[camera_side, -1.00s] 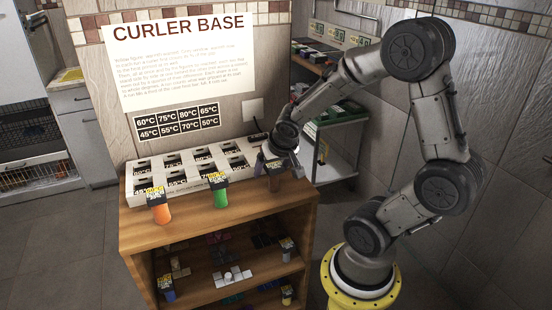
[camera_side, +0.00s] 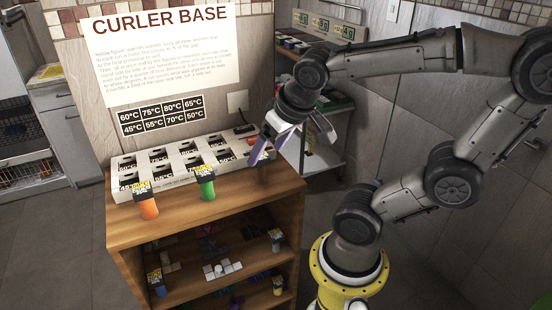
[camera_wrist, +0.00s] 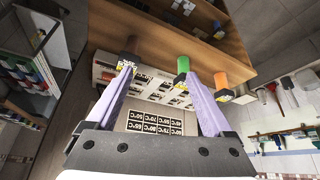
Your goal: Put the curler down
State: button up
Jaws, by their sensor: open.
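A brown curler (camera_side: 263,172) stands at the right end of the wooden shelf top, partly hidden by my gripper. It also shows in the wrist view (camera_wrist: 131,45), beyond the left fingertip. My gripper (camera_side: 271,147) is open, with its pale fingers spread, above and beside the brown curler; no curler shows held between them in the wrist view (camera_wrist: 160,76). A green curler (camera_side: 207,187) and an orange curler (camera_side: 148,207) with dark, labelled ends stand along the front of the same top. The white curler base (camera_side: 181,170) with temperature-marked slots lies behind them.
The wooden shelf unit (camera_side: 117,245) has lower shelves with small items and more curlers. A poster (camera_side: 165,55) and temperature labels (camera_side: 161,115) are on the wall behind. A metal rack (camera_side: 333,150) stands to the right.

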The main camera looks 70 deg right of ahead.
jog(key=s+a+n+y, duration=0.2)
jog(key=s+a+n, duration=0.2)
jog(key=a, duration=0.2)
jog(key=shift+s+a+r+n+t, duration=0.2)
jog(key=shift+r+n+t, duration=0.1)
jog(key=shift+n, duration=0.1)
jog(key=shift+d, duration=0.1)
dwell(0.6)
